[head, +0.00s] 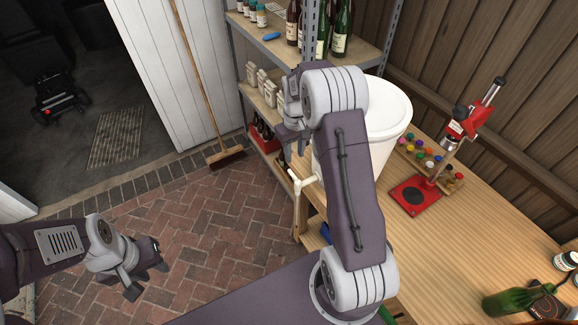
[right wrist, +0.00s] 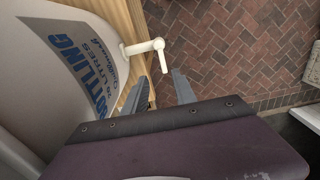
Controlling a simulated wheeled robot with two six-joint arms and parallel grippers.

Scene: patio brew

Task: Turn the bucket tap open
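The white bucket (head: 388,125) stands at the table's left edge, partly hidden behind my right arm. Its cream tap (head: 303,181) sticks out to the left, low on the bucket. In the right wrist view the tap (right wrist: 141,47) comes out sideways from the bucket wall (right wrist: 50,85), with a short arm bent downward at its end. My right gripper (right wrist: 161,80) is open and empty, its two fingers apart just below that bent end. In the head view my right gripper (head: 291,146) is above the tap. My left gripper (head: 150,280) is open and empty over the brick floor.
A red bottle capper (head: 416,194) and a rack of coloured caps (head: 425,153) stand on the wooden table (head: 470,235). A green bottle (head: 515,301) lies at the front right. A metal shelf (head: 268,50) with bottles is behind the bucket. The brick floor (head: 215,225) is open.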

